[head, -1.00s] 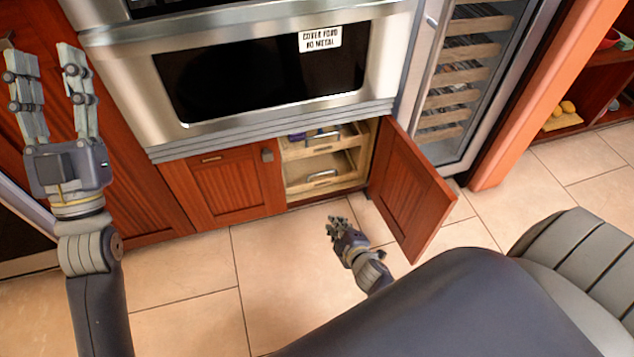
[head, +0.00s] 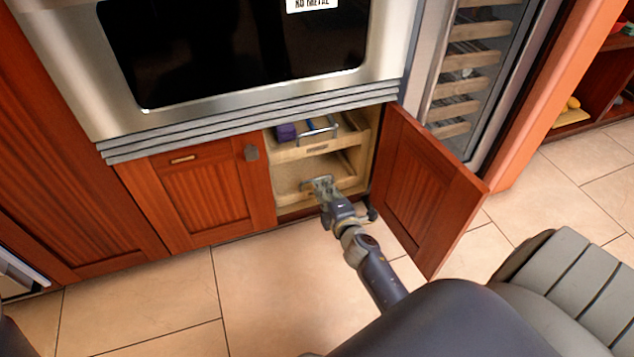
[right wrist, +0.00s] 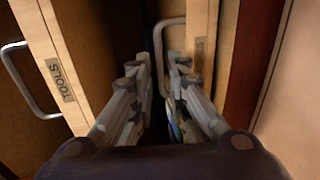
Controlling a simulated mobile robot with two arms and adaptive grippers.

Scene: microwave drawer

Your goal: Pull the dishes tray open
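The lower wooden tray (head: 290,185) sits in the open cabinet below the microwave; its front is partly hidden by my right gripper (head: 318,184). In the right wrist view its front (right wrist: 203,20) has a small label, too small to read, and a metal handle (right wrist: 158,45). The fingers of my right gripper (right wrist: 161,68) stand on both sides of the handle bar with a gap between them. Contact is not clear. The upper tray, labelled TOOLS (right wrist: 60,80), shows its own handle (right wrist: 15,75). My left gripper is out of view.
The upper tray (head: 290,152) holds purple and blue items. The red cabinet door (head: 425,185) stands open to the right of my right arm. A closed door (head: 205,190) is on the left. The tiled floor (head: 270,270) in front is clear.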

